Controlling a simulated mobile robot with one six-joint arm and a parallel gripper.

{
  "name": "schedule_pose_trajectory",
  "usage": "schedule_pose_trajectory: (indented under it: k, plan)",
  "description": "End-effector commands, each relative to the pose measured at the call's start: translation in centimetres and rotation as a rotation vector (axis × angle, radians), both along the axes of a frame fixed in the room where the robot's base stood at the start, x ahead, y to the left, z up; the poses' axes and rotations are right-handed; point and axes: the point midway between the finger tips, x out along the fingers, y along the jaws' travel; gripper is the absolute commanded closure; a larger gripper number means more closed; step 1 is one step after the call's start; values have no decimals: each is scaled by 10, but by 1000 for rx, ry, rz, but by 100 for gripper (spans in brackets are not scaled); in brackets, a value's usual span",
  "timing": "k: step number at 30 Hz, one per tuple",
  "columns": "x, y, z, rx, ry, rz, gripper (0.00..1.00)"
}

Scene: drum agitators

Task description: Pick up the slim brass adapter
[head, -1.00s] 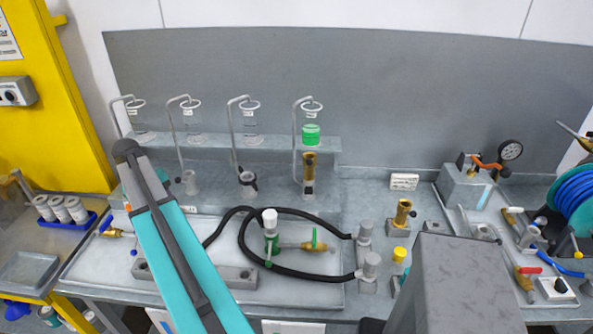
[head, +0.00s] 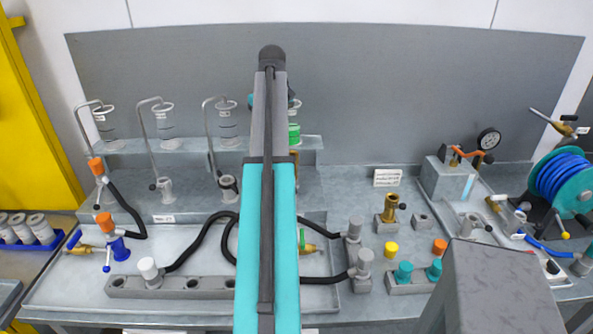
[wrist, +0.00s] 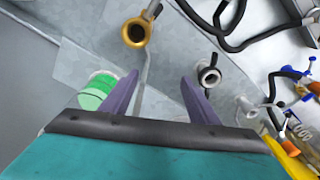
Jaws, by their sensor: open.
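My gripper (wrist: 159,79) is open and empty in the wrist view, its two purple fingers apart. A hollow brass piece (wrist: 135,32) with a round mouth lies just beyond the left fingertip, apart from it. In the head view only a sliver of it (head: 296,156) shows beside my arm, below the green-filled glass. A second brass piece (head: 390,207) with a side knob stands upright in a grey block further right. I cannot tell which is the slim adapter. My arm hides the gripper in the head view.
The green-filled glass (wrist: 97,92) is close left of my gripper. A grey socket with a black collar (wrist: 209,76) is to its right. Glass cylinders with bent tubes (head: 163,120) line the shelf. Black hoses (head: 200,240) cross the tray. A grey block (head: 495,285) stands at front right.

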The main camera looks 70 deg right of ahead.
Motion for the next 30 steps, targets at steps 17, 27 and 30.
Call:
schedule_pose_trajectory:
  k: [17,27,30]
  plan:
    - [-65,5,5,59,90,-30,45]
    - [-64,6,-6,60,90,-29,45]
    - [-64,6,-18,60,90,-29,45]
